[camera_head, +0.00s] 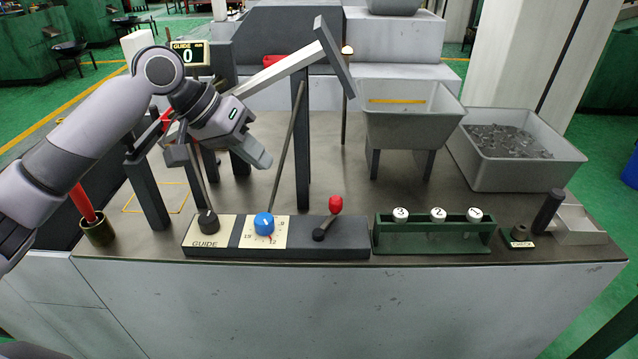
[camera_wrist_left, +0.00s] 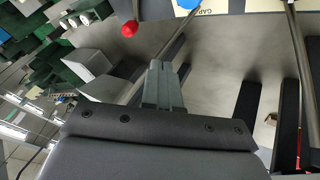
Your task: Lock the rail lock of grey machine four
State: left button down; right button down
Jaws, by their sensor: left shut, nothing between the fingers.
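The machine stands on a dark grey bench top (camera_head: 408,210). Its front panel has a black GUIDE knob (camera_head: 207,222), a blue dial knob (camera_head: 264,223) and a small lever with a red knob (camera_head: 336,205). The red knob (camera_wrist_left: 128,29) and blue knob (camera_wrist_left: 187,4) also show at the top of the left wrist view. My left gripper (camera_head: 262,159) is shut and empty, in the air above and behind the panel, apart from its controls. Its fingers (camera_wrist_left: 162,72) are together in the wrist view. A red part (camera_head: 166,121) is half hidden behind my left arm. I cannot tell which part is the rail lock.
Dark posts (camera_head: 301,150) and slanting rods stand around the gripper. A grey hopper (camera_head: 410,118) and a bin of grey chips (camera_head: 520,150) are at right. A green rack (camera_head: 434,238) holds three numbered white knobs. A display (camera_head: 189,54) reads 0. A brass cup (camera_head: 96,230) holds a red-handled item.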

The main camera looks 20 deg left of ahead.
pick_arm(q)
jog(key=shift+s, duration=0.1)
pick_arm(e)
jog(key=shift+s+f, duration=0.15)
jog(key=shift+s, duration=0.2)
pick_arm(q)
send_near(331, 215)
jog(key=w+f, duration=0.1)
jog(key=w+a+f, duration=0.2)
jog(key=w, duration=0.1)
jog(key=shift+a+f+b, duration=0.25)
jog(key=shift+f+b, duration=0.05)
jog(key=shift+f, duration=0.1)
jog(key=shift+s+d+f, duration=0.1)
jog(key=shift+d, duration=0.9)
jog(key=shift+s+d+f, duration=0.1)
jog(key=shift+d, duration=0.95)
pick_arm(e)
jog(key=shift+w, duration=0.15)
pick_arm(q)
jog(key=shift+w+d+r+p, duration=0.1)
jog(key=shift+p, duration=0.55)
pick_arm(e)
jog(key=shift+d+r, duration=0.15)
jog(key=shift+r, duration=0.4)
